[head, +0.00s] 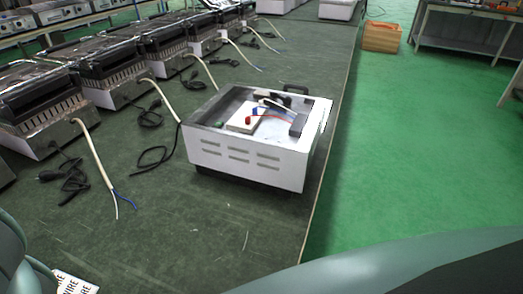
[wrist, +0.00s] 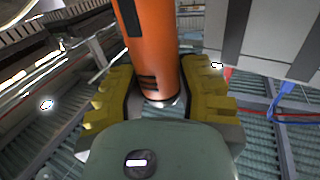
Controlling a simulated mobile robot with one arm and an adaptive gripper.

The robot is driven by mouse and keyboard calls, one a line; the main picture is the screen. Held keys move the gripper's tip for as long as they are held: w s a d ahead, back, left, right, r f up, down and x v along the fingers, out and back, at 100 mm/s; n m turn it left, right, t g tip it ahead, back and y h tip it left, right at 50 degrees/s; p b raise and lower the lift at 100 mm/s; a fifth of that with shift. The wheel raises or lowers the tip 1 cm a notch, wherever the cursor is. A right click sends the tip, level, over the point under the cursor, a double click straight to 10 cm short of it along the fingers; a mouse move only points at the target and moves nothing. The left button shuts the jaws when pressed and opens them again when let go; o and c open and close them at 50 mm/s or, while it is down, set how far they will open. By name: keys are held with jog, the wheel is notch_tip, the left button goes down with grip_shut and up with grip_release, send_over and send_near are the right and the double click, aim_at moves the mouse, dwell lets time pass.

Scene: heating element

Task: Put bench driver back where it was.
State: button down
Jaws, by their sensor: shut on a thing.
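My gripper (wrist: 157,88) shows in the wrist view with its two yellow ridged fingers shut on an orange cylinder with black bands, which looks like the bench driver (wrist: 150,45). The driver runs up out of the top of the picture, so its far end is hidden. Neither the gripper nor the driver can be made out in the head view. No empty spot or holder for the driver can be picked out with certainty.
An open white heater unit (head: 247,160) with red and blue wires stands on the dark green bench mat (head: 190,235). Several similar units with loose cords line the left. A wooden crate (head: 381,38) sits on the green floor. In the wrist view, a blue wire (wrist: 283,125) hangs at right.

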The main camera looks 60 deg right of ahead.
dwell(0.3)
jog(key=shift+f, duration=0.4)
jog(key=c, duration=0.7)
grip_release()
